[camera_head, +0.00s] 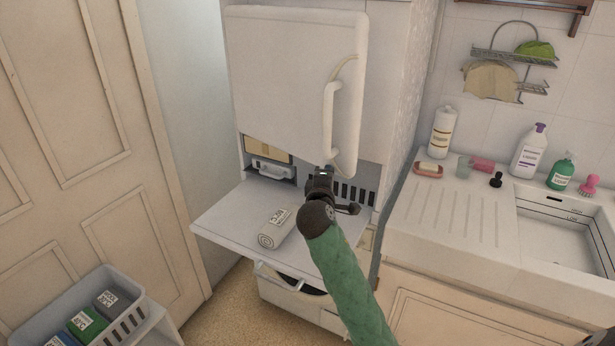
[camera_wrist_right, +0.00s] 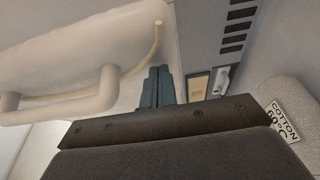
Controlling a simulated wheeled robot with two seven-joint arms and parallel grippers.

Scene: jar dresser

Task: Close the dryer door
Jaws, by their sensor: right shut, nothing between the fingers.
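The large white door (camera_head: 285,75), with a curved white handle (camera_head: 329,115) on its right side, covers the upper part of a white cabinet. It seems to stand somewhat off the cabinet front, but how far is hard to tell. In the wrist view the handle (camera_wrist_right: 60,104) is on the left. My right gripper (camera_head: 322,172) is just below the door's lower right part, below the handle. Its dark fingers (camera_wrist_right: 158,86) are shut and empty in the wrist view; whether they touch the door is unclear. My left gripper is not in view.
A fold-down flap (camera_head: 228,212) sticks out below the door, bearing a rolled grey towel (camera_head: 279,229) labelled cotton. A round opening shows under it. A sink counter (camera_head: 450,215) with bottles is at right. A laundry basket (camera_head: 125,325) stands at lower left.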

